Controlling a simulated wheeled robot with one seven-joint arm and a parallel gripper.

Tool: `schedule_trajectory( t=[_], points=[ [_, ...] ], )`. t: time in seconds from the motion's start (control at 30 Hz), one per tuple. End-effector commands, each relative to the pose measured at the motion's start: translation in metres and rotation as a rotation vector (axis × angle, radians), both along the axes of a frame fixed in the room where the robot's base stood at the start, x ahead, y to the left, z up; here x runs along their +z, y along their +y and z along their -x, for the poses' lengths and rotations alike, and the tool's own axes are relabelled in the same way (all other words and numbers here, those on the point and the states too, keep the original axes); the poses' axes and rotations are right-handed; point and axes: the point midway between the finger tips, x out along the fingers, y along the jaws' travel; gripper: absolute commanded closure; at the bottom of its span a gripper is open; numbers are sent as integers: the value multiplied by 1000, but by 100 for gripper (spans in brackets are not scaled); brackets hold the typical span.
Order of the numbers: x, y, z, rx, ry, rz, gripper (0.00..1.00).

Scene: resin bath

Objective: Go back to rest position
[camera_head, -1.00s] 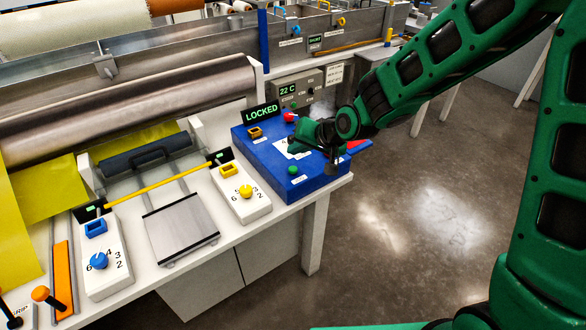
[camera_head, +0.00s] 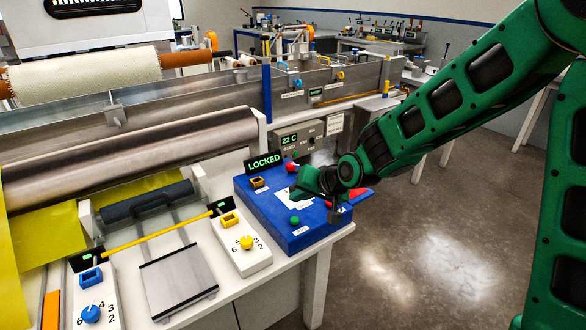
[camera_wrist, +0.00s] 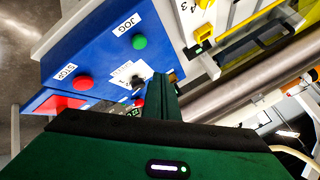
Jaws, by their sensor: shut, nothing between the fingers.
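My gripper (camera_head: 308,184) is green and shut, with nothing between its fingers. In the head view it hangs over the blue control box (camera_head: 249,206) at the table's right end, close above a white label. In the wrist view the fingers (camera_wrist: 164,96) point at the same blue panel (camera_wrist: 105,58), close to a dark switch (camera_wrist: 137,82) on a white plate. I cannot tell whether the fingertips touch the panel. My arm reaches in from the upper right.
The box carries a green button (camera_head: 294,219), a red knob (camera_head: 291,166) and a "LOCKED" sign (camera_head: 264,162). White dial blocks, a metal plate (camera_head: 178,282) and a large roller (camera_head: 130,155) lie left. Open floor (camera_head: 430,260) is at the right.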

Motion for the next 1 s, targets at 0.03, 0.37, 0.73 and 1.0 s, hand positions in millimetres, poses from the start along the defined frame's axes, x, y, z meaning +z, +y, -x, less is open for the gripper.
schedule_trajectory(
  t=[0.03,0.37,0.73,1.0],
  points=[
    [1,-5,0,-4,1,8,100],
    [19,-159,32,-124,102,265,100],
    [52,-343,182,-328,414,451,100],
    [64,-388,312,-422,654,392,100]
  ],
)
